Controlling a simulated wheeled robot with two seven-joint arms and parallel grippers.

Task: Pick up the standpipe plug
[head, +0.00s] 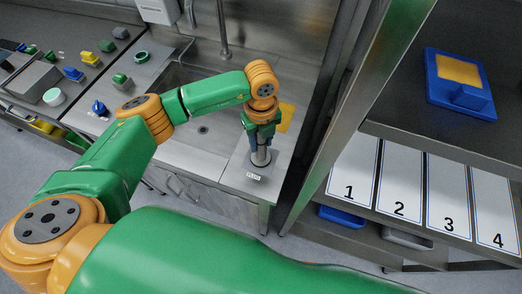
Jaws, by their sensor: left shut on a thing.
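The standpipe plug (261,157) is a grey metal cylinder standing upright at the right end of the sink counter, on a round dark base behind a small white label (254,176). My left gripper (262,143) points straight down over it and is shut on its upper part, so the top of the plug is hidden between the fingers. Whether the plug's lower end touches the base is too small to tell. My right gripper is not in view.
Small coloured parts stand on the left counter. At right, a metal shelf rack holds numbered white panels (400,192) and a blue tray with a yellow pad (460,70).

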